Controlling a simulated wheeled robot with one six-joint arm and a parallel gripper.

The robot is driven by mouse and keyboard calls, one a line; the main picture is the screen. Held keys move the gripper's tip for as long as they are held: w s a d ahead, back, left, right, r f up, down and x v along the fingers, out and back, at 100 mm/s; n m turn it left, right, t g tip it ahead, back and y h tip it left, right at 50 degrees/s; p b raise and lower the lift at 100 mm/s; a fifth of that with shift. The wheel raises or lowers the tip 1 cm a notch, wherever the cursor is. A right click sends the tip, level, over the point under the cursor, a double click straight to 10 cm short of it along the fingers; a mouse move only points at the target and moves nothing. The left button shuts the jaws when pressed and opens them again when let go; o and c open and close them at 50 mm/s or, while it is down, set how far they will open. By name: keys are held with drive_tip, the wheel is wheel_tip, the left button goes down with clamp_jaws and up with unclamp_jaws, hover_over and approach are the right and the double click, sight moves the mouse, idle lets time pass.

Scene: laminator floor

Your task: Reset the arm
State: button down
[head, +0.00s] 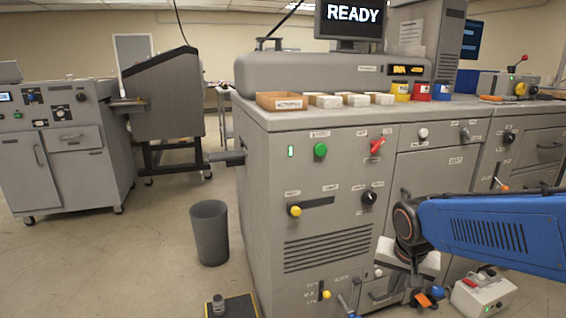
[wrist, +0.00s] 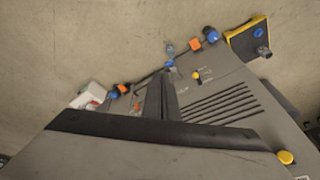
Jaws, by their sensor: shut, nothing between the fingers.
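My gripper (wrist: 163,76) shows in the wrist view as two dark fingers close together, pointing down toward the floor beside the machine. It is shut with nothing between the fingers. In the head view my blue arm reaches in from the right edge, in front of the grey laminator cabinet (head: 262,180), with its end bent downward. The fingertips are hard to make out there. In the wrist view the cabinet's vent slots (wrist: 222,103) and a yellow knob (wrist: 286,158) lie right of the fingers.
A pipe with blue and orange valves runs low by the cabinet; one orange handle (wrist: 195,43) shows. A white box (head: 484,296) and a yellow-edged mat (head: 232,306) are on the floor. A grey bin (head: 210,232) stands left. Trays and jars line the cabinet top. The left floor is open.

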drive_tip(key=s+r+n, duration=0.2)
drive_tip(key=s, duration=0.5)
drive_tip(key=s+d+r+n+t, duration=0.1)
drive_tip(key=s+r+n, duration=0.1)
drive_tip(key=s, duration=0.6)
drive_tip(key=shift+s+d+r+n+y, duration=0.15)
drive_tip(key=shift+s+r+n+y, duration=0.1)
drive_tip(key=shift+n+y, duration=0.2)
drive_tip(key=shift+w, duration=0.1)
